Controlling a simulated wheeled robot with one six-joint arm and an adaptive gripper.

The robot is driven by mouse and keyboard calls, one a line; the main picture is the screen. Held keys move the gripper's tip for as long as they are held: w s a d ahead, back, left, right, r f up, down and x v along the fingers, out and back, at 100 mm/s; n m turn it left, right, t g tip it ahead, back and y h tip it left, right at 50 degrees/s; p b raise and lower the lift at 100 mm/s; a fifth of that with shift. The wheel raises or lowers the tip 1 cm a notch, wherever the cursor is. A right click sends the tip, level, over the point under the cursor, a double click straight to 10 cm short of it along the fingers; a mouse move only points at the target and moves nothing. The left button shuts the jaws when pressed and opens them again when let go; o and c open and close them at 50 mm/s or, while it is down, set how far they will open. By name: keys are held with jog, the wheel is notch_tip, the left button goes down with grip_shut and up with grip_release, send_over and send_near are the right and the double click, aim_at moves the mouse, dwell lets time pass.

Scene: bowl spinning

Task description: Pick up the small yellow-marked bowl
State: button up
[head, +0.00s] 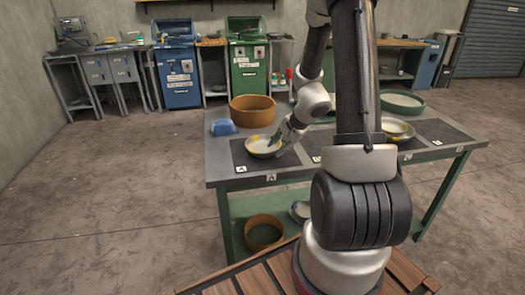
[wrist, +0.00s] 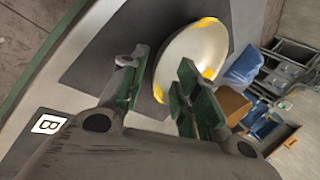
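A shallow cream bowl with yellow marks (head: 262,147) rests on a dark mat at the left of the table. It also shows in the wrist view (wrist: 190,52), with yellow patches on its rim. My gripper (head: 278,138) is at the bowl's right rim in the head view. In the wrist view my gripper's green-padded fingers (wrist: 160,88) are apart, with the bowl's near edge seen between them and one finger overlapping the bowl. I cannot tell whether they touch it. A second bowl with yellow marks (head: 398,128) sits right of my arm, partly hidden.
A brown round container (head: 252,110) and a blue block-like item (head: 223,127) stand behind the bowl. A green-rimmed dish (head: 402,103) is at the back right. The lower shelf holds a brown ring-shaped container (head: 263,232) and a bowl (head: 299,211). A lettered label (wrist: 49,124) lies near the mat.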

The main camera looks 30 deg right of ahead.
aim_at(263, 148)
jog(key=x, duration=0.3)
jog(key=shift+w+f, duration=0.1)
jog(key=shift+f, duration=0.1)
grip_shut()
jog(key=shift+r, duration=0.1)
